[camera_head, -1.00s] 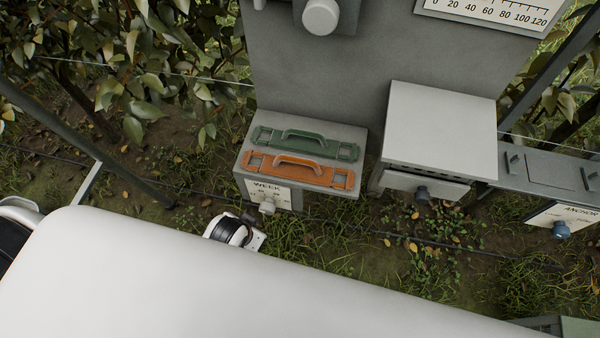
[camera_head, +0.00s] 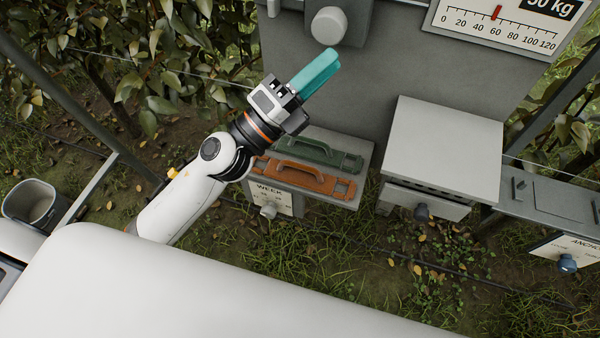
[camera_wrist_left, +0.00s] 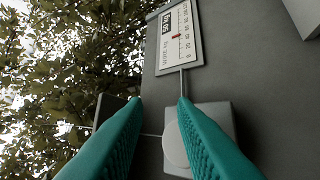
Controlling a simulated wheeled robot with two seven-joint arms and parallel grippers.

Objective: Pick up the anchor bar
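A green bar with a handle (camera_head: 318,152) and an orange bar with a handle (camera_head: 305,178) lie side by side on a grey shelf box (camera_head: 357,148) marked WEEK. Which of them is the anchor bar, if either, I cannot tell. My left gripper (camera_head: 318,72) is raised above and behind the bars, its teal fingers pointing up and right. In the left wrist view the two fingers stand apart with nothing between them. The left forearm and wrist cover part of the shelf's left side. My right gripper is not in view.
A grey panel (camera_head: 370,90) with a round white knob (camera_head: 329,26) and a kg scale (camera_head: 497,28) stands behind. A grey box with a drawer (camera_head: 443,140) is right of the shelf. A box labelled ANCHOR (camera_head: 575,245) has a blue knob. Foliage stands left.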

